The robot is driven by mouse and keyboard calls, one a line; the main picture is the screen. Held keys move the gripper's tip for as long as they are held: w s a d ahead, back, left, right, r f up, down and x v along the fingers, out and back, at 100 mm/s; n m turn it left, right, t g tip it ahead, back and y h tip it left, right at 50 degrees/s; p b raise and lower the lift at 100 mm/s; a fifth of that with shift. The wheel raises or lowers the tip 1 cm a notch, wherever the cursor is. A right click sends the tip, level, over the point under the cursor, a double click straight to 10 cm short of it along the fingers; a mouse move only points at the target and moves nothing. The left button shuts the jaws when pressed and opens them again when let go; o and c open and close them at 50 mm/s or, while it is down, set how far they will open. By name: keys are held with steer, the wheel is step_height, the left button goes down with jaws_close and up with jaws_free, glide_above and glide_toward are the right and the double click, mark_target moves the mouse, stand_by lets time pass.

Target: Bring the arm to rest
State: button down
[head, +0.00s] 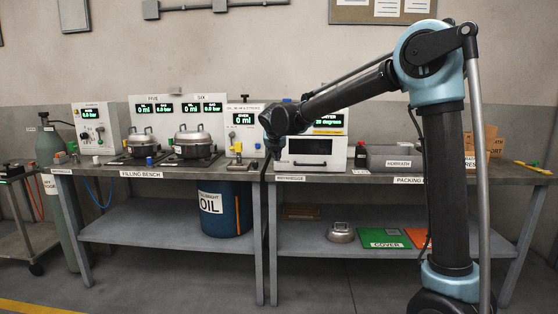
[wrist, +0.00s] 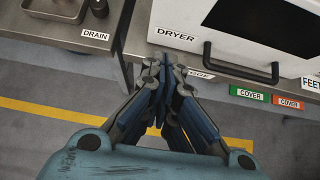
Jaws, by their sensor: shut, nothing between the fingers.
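My gripper (wrist: 165,68) is shut and empty in the wrist view, its fingers together above the floor in front of the bench edge. In the head view my gripper (head: 272,148) hangs in front of the gap between the two benches. My arm reaches left from its raised elbow, with the forearm sloping down to the gripper. The gripper's fingertips are too small to make out well in the head view.
The filling bench (head: 100,176) with two pots stands at left. The packing bench (head: 370,179) with the white oven (head: 318,155) stands at right. In the wrist view the dryer (wrist: 235,30) is close beyond the fingers. An oil drum (head: 232,215) is below. The floor in front is clear.

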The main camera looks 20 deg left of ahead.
steer(key=v, duration=0.6)
steer(key=s+d+f+m+g+h, duration=0.1)
steer(key=s+d+f+m, duration=0.15)
steer(key=d+m, duration=0.65)
steer(key=s+d+f+m+g+h, duration=0.1)
steer(key=s+d+f+m, duration=0.15)
steer(key=d, duration=1.35)
steer(key=s+d+f+m+g+h, duration=0.1)
steer(key=s+d+f+m, duration=0.15)
steer(key=d+m, duration=0.65)
steer(key=s+d+f+m+g, duration=0.1)
steer(key=s+d+f+m, duration=0.7)
steer(key=s, duration=0.4)
steer(key=s+d+f+m+g+y, duration=0.1)
steer(key=s+d+f+m+g, duration=0.1)
steer(key=s+d+f+m, duration=0.7)
steer(key=s+d+m, duration=0.1)
steer(key=s+d, duration=0.1)
steer(key=s, duration=0.2)
steer(key=shift+d+f+g, duration=0.15)
steer(key=shift+d+g, duration=0.15)
steer(key=shift+d, duration=0.05)
